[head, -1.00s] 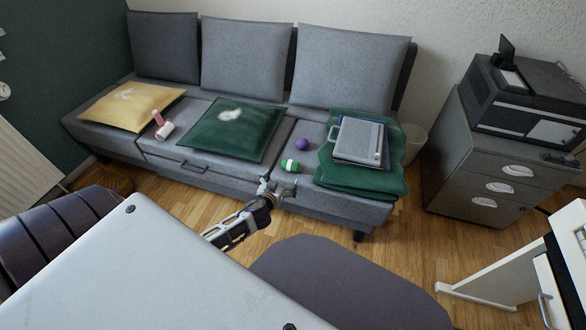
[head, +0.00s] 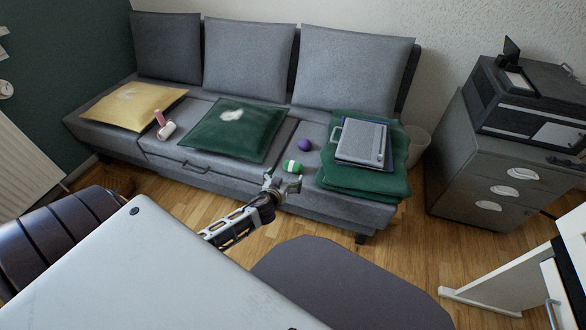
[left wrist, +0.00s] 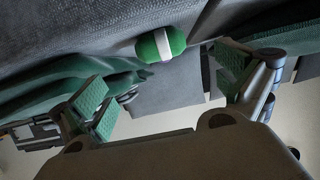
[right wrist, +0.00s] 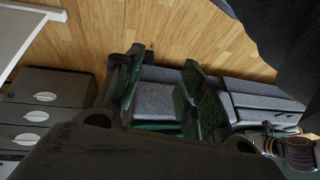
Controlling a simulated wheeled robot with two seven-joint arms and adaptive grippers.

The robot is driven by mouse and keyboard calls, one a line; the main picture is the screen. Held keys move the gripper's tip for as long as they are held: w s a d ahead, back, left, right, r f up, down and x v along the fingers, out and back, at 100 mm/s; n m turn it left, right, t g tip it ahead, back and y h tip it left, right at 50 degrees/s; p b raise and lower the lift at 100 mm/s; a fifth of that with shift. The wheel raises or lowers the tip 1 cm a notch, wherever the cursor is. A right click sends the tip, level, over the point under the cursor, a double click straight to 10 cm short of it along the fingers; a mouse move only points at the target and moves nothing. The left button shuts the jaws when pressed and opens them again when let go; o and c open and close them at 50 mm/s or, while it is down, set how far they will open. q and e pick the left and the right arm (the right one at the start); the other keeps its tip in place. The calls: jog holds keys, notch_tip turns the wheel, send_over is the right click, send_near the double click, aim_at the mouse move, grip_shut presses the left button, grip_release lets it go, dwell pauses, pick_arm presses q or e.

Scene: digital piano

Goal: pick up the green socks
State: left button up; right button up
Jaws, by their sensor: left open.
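The green socks (head: 292,166), a small rolled bundle with a white band, lie on the front part of the grey sofa seat. My left gripper (head: 282,184) is open and empty just in front of them, near the seat's front edge. In the left wrist view the socks (left wrist: 161,44) show beyond the spread fingers of the left gripper (left wrist: 168,85), roughly between them and apart from both. My right gripper (right wrist: 163,92) shows only in its own wrist view. Its fingers are apart with nothing between them.
A purple ball-like thing (head: 304,145) lies just behind the socks. A green cushion (head: 231,128) is to their left, and a folded green blanket (head: 362,181) with a grey case (head: 361,142) on it is to their right. A dark chair seat (head: 345,285) stands in front.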

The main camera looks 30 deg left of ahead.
aim_at(292, 168)
pick_arm(q)
jog(key=b+x, duration=0.1)
jog(key=x, duration=0.3)
jog(key=shift+w+a+f, duration=0.1)
jog(key=shift+w+f, duration=0.05)
jog(key=shift+w, duration=0.1)
jog(key=shift+w+a+f+b, duration=0.2)
jog(key=shift+w+b, duration=0.1)
jog(key=shift+w, duration=0.2)
jog(key=shift+w+f, duration=0.1)
jog(key=shift+w, duration=0.15)
pick_arm(e)
jog(key=shift+t, duration=0.3)
jog(key=f, duration=0.2)
jog(key=a+f, duration=0.1)
jog(key=f, duration=0.1)
jog(key=shift+f, duration=0.25)
pick_arm(q)
jog(key=shift+w, duration=0.15)
pick_arm(e)
jog(key=shift+r+y, duration=0.1)
jog(key=shift+y, duration=0.2)
